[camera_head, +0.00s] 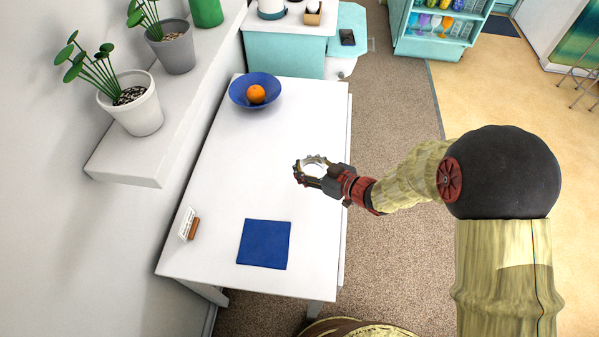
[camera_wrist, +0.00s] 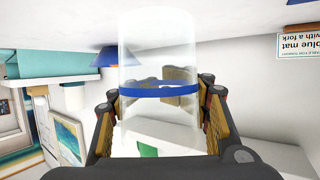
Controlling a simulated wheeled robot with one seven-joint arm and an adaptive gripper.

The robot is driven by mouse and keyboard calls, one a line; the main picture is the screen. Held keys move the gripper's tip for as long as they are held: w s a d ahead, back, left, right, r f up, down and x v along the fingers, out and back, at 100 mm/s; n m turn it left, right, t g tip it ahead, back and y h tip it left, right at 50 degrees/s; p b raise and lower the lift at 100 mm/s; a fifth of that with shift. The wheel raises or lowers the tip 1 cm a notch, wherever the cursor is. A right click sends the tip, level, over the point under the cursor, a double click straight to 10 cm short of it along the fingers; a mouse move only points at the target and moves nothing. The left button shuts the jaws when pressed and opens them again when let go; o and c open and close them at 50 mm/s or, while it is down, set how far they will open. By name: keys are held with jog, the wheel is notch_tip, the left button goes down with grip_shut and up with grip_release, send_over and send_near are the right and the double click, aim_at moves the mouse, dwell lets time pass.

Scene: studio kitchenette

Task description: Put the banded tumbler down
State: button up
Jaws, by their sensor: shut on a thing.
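The banded tumbler (camera_wrist: 158,60) is clear with a blue band around it. My gripper (camera_wrist: 160,118) is shut on it, with a finger on each side. In the head view my gripper (camera_head: 311,170) is over the right part of the white table (camera_head: 220,190), and the tumbler (camera_head: 315,161) shows as a pale round rim between the fingers. The gap between tumbler and tabletop cannot be judged from these views. A blue square mat (camera_head: 264,244) lies bare near the table's front edge.
A blue bowl (camera_head: 238,98) with an orange (camera_head: 256,94) stands at the back of the table. A small sign (camera_head: 187,224) in a brown holder stands at the left edge. A wall shelf (camera_head: 150,165) with potted plants overhangs the left side. The middle of the table is clear.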

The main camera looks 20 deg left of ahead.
jog(key=shift+w+a+f+b, duration=0.3)
jog(key=shift+w+f, duration=0.1)
jog(key=shift+f, duration=0.15)
jog(key=shift+w+a+f+b, duration=0.15)
jog(key=shift+w+a+f, duration=0.2)
jog(key=shift+f, duration=0.2)
jog(key=shift+w+f+b, duration=0.15)
jog(key=shift+f+b, duration=0.8)
jog(key=shift+f, duration=0.65)
jog(key=shift+f, duration=0.25)
jog(key=o, duration=1.4)
jog(key=shift+o, duration=0.6)
